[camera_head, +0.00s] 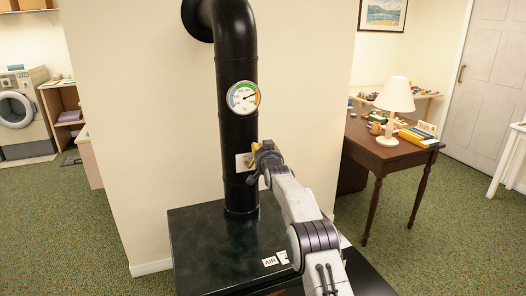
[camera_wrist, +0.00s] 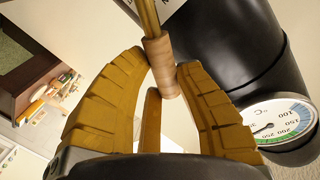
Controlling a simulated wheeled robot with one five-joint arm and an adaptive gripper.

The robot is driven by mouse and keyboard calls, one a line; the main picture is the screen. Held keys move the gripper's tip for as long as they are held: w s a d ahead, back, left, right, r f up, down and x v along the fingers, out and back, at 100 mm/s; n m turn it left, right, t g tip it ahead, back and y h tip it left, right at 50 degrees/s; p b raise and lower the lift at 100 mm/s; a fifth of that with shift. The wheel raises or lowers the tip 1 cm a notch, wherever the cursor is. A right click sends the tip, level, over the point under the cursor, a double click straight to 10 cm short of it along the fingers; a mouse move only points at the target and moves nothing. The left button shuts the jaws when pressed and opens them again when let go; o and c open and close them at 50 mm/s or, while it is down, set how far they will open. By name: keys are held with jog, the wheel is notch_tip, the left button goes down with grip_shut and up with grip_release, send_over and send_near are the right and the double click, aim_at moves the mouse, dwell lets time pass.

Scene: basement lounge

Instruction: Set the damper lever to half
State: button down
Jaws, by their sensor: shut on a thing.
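The damper lever shows in the wrist view as a brass rod with a turned wooden grip (camera_wrist: 160,62). My gripper (camera_wrist: 163,68) has its yellow ridged fingers closed on either side of this wooden grip. In the head view my gripper (camera_head: 256,148) is at the right side of the black stove pipe (camera_head: 237,65), by a small pale plate (camera_head: 241,163). The lever itself is mostly hidden there behind my gripper. A corner of the plate with dark lettering shows at the top of the wrist view, but I cannot read the lever's setting.
A round dial thermometer (camera_head: 243,97) is on the pipe above the plate; it also shows in the wrist view (camera_wrist: 277,123). The black stove top (camera_head: 205,240) lies below, with small labels on it. A wooden desk (camera_head: 390,151) with a lamp (camera_head: 393,105) stands at right.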

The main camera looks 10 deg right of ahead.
jog(key=c, duration=1.4)
grip_release()
jog(key=shift+a+f, duration=0.15)
jog(key=shift+f, duration=0.1)
jog(key=o, duration=0.6)
jog(key=shift+s+r, duration=0.1)
jog(key=shift+r, duration=0.1)
jog(key=shift+c, duration=0.2)
jog(key=shift+d, duration=0.2)
jog(key=shift+s, duration=0.15)
jog(key=s+r, duration=0.1)
jog(key=s, duration=1.1)
jog(key=shift+s+r, duration=0.15)
jog(key=shift+s, duration=0.15)
jog(key=shift+c, duration=0.3)
